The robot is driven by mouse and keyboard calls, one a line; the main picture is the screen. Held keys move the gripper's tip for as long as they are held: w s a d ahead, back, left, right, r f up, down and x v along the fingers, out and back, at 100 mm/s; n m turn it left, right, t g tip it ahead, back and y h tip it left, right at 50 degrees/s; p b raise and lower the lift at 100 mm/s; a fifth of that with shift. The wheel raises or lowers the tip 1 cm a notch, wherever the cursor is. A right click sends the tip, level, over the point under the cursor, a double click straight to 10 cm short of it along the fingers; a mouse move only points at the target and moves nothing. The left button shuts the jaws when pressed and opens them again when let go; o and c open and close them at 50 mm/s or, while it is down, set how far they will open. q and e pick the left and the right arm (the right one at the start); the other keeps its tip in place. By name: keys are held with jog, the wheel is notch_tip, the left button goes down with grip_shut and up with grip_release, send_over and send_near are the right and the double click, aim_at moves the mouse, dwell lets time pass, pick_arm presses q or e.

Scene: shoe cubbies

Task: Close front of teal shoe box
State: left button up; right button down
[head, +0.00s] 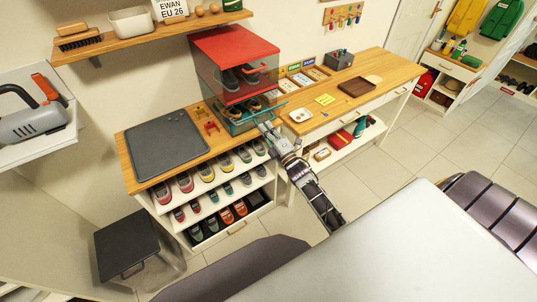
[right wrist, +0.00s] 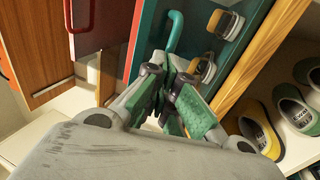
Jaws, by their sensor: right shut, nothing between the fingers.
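The teal shoe box (head: 233,127) stands on the wooden bench under a red-topped clear box (head: 235,42), with shoes inside it. Its front has teal edging and a clear pane; I cannot tell how far it stands open. Its curved teal handle (right wrist: 176,30) shows in the right wrist view, just beyond my fingers. My right gripper (head: 269,130) is shut and empty, in front of the teal box near the bench's front edge. It also shows in the right wrist view (right wrist: 172,85), fingertips close to the teal front; contact is unclear. My left gripper is out of view.
A grey mat (head: 165,145) lies on the bench left of the boxes. A wooden tray (head: 358,88) and a white dish (head: 300,115) are to the right. Shelves with several shoes (head: 186,181) are below the bench.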

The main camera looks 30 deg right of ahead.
aim_at(260, 114)
jog(key=shift+w+a+r, duration=0.1)
jog(key=shift+w+r, duration=0.9)
jog(key=shift+r, duration=0.15)
jog(key=shift+w+a+r, duration=0.1)
jog(key=shift+w+r, duration=0.45)
jog(key=shift+w, duration=0.3)
jog(key=shift+w+a+r, duration=0.1)
jog(key=shift+w+r, duration=0.4)
jog(key=shift+w, duration=0.35)
jog(key=shift+d, duration=0.1)
